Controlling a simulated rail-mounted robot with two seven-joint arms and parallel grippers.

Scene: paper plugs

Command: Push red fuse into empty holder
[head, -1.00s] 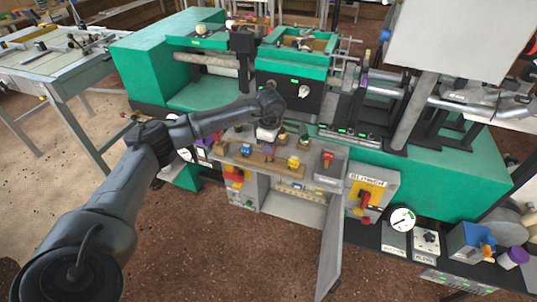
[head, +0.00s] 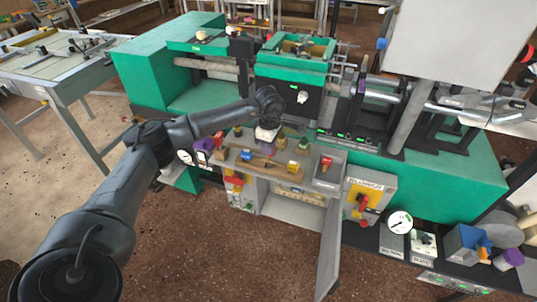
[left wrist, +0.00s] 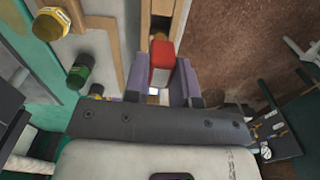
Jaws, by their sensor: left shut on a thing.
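My left gripper (head: 266,147) is over the wooden strip (head: 236,163) on top of the open grey cabinet. In the left wrist view, its purple fingers (left wrist: 162,88) are shut on the red fuse (left wrist: 162,60), a red block. The fuse is above a narrow channel in a wooden strip (left wrist: 144,40). I cannot tell whether the fuse touches anything below. The empty holder is not clear in either view; the gripper and fuse may hide it. My right gripper is not in view.
A green knob (left wrist: 80,72) and a yellow knob (left wrist: 52,22) are close left of the gripper in the wrist view. A red switch (head: 326,161) is at the cabinet's right. The cabinet door (head: 331,245) hangs open in front. The green machine (head: 410,185) stands behind.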

